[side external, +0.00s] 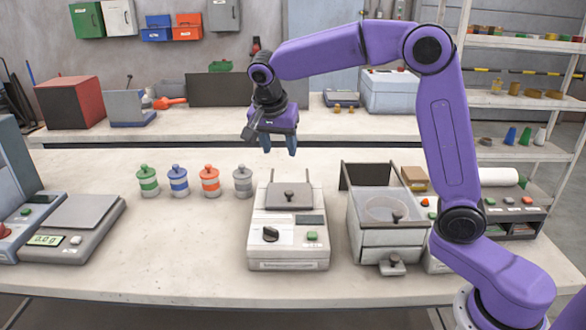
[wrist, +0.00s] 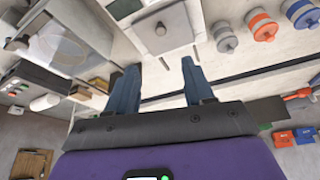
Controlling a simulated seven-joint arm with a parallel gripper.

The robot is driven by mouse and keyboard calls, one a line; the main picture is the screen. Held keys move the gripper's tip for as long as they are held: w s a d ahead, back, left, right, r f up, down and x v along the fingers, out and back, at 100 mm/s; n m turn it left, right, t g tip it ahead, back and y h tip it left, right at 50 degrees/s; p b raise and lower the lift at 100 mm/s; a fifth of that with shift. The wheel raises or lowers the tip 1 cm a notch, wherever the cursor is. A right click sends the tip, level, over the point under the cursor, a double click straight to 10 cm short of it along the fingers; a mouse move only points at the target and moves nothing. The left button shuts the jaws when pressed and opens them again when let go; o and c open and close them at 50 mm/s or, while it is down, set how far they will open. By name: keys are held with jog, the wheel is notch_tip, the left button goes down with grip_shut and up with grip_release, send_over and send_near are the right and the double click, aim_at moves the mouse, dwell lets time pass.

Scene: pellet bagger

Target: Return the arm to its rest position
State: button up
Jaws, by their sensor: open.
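My purple arm reaches over the bench from the right in the side external view. My gripper (side external: 279,150) points down with its blue fingers apart and nothing between them. It hangs above the bench, behind and above the white sealing machine (side external: 289,238) with its grey lidded top. In the wrist view my gripper (wrist: 158,82) also shows two blue fingers spread wide with an empty gap. The machine (wrist: 165,28) appears beyond the fingertips there, apart from them.
Banded canisters, green (side external: 148,181), blue (side external: 178,181), orange (side external: 209,181) and grey (side external: 242,182), stand left of the machine. A scale (side external: 72,225) sits at the left, and a grey hopper box (side external: 388,215) stands at the right. A shelf (side external: 520,98) is behind my arm.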

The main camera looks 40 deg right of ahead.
jog(key=s+f+n+g+y, duration=0.1)
jog(key=s+f+n, duration=0.3)
jog(key=s+n, duration=0.8)
jog(key=s+f+n+g+y, duration=0.1)
jog(key=s+f+n+y, duration=0.2)
jog(key=s+n, duration=0.9)
jog(key=s+f, duration=0.1)
jog(key=s, duration=1)
jog(key=shift+f+n, duration=0.15)
jog(key=shift+n, duration=0.15)
jog(key=shift+c, duration=0.3)
